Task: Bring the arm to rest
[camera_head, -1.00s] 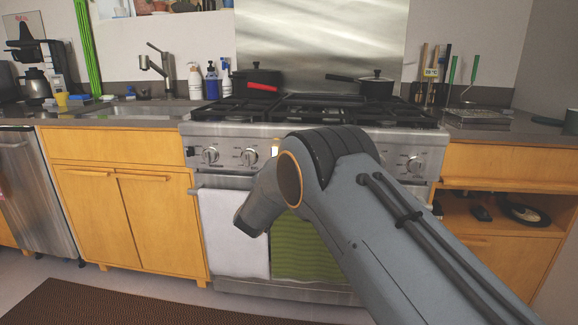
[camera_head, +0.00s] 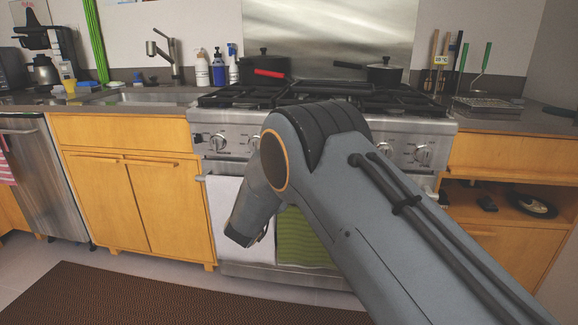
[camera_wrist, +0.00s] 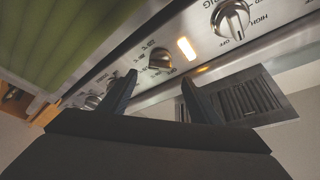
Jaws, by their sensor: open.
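My arm reaches up from the lower right of the head view and bends in front of the stove (camera_head: 400,150), with its forearm hanging down before the oven door. In the wrist view, my gripper (camera_wrist: 158,92) shows two dark fingers set wide apart with nothing between them. Beyond the fingers is the stove's steel control panel, with knobs (camera_wrist: 230,18) and a lit indicator (camera_wrist: 186,48). The fingers are not visible in the head view.
A white towel (camera_head: 225,200) and a green towel (camera_head: 300,245) hang on the oven door close to my forearm. Pots (camera_head: 384,74) stand on the stove. Wooden cabinets (camera_head: 130,200) flank it. A brown mat (camera_head: 120,295) lies on the open floor.

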